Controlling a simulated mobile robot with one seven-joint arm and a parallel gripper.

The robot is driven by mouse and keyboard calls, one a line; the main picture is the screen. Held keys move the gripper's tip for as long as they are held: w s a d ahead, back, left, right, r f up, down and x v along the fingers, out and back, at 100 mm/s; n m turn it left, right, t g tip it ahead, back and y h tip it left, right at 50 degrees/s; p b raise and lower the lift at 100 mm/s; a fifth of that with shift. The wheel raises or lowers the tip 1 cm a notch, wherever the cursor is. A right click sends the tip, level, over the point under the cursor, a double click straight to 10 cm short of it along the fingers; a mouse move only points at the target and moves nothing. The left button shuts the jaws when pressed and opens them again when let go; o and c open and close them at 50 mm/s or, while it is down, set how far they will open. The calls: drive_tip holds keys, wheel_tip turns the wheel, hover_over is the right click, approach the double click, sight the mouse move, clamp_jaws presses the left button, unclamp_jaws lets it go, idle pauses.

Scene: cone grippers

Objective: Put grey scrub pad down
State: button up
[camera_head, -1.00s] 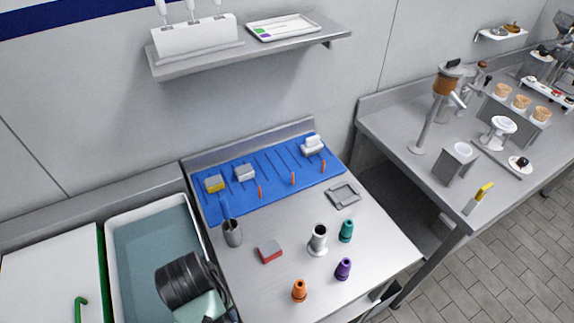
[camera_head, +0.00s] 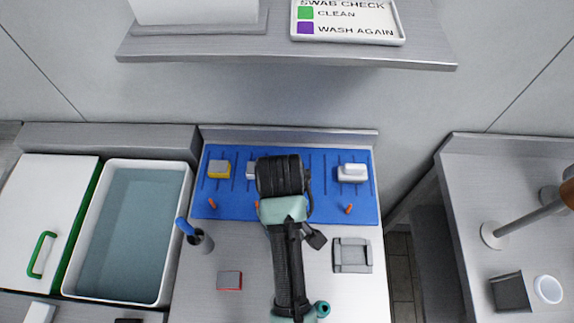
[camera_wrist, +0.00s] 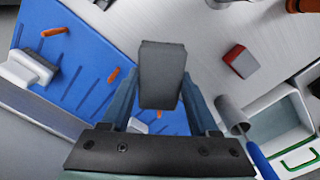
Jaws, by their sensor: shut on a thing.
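The grey scrub pad (camera_wrist: 163,72) is a plain dark grey block in the middle of the wrist view. My gripper (camera_wrist: 160,88) is shut on it, with a finger on each side. The pad appears to be held above the work table, near the edge of the blue mat (camera_wrist: 88,62); its exact height is unclear. In the head view my arm hides the pad and fingers. The blue mat (camera_head: 327,212) lies along the back of the table. It bears a yellow-and-grey pad (camera_head: 219,169), a partly hidden pale pad (camera_head: 250,169) and a white brush (camera_head: 352,173).
Orange pegs (camera_head: 348,208) stand on the mat. A water basin (camera_head: 125,232) is left; a shelf (camera_head: 280,48) overhangs the back.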

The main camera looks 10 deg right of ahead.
drive_tip(key=d+n, duration=0.3)
drive_tip(key=n, duration=0.3)
drive_tip(key=n+b, duration=0.9)
approach(312, 174)
drive_tip(key=f, duration=0.5)
drive_tip(key=shift+s+d+f, duration=0.1)
drive_tip(key=shift+s+f, duration=0.1)
drive_tip(key=shift+w+f, duration=0.25)
drive_tip(key=shift+f, duration=0.25)
drive_tip(key=shift+f, duration=0.1)
drive_tip(key=o, duration=1.3)
